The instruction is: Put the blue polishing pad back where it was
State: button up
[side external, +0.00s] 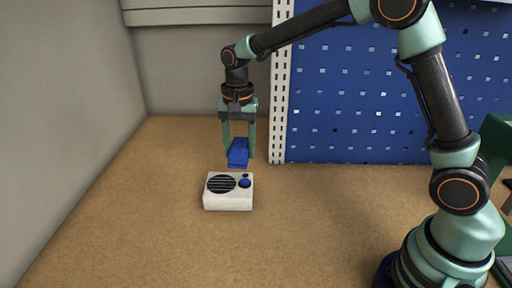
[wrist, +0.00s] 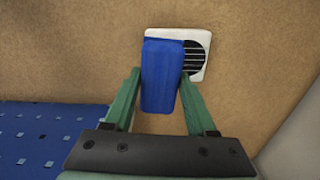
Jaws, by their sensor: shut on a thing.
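The blue polishing pad (side external: 238,152) is a blue block held between the two green fingers of my gripper (side external: 238,158). My gripper points down and is shut on the pad, above the brown work surface. In the wrist view the pad (wrist: 160,78) sits between the fingertips (wrist: 160,75) and covers part of a white box behind it. In the side view the pad appears just above and behind that box; whether it touches the box I cannot tell.
The white box (side external: 228,201) has a round black grille and a blue knob, and stands on the brown surface (side external: 130,225). A blue perforated panel (side external: 350,110) with a white slotted post (side external: 279,90) rises behind. A grey wall (side external: 60,110) bounds the left. The surface around the box is clear.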

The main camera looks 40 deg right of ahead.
jog(key=s+d+r, duration=0.4)
jog(key=s, duration=0.2)
jog(key=r, duration=0.1)
send_over(304, 216)
jog(key=shift+n, duration=0.4)
notch_tip(304, 216, down, 20)
jog(key=shift+r, duration=0.15)
jog(key=o, duration=1.2)
notch_tip(304, 216, up, 25)
jog(key=s+a+n+t, duration=0.1)
jog(key=n+t, duration=0.4)
jog(key=n, duration=0.4)
jog(key=shift+s+f+t, duration=0.2)
jog(key=shift+s+t, duration=0.1)
jog(key=shift+s, duration=0.1)
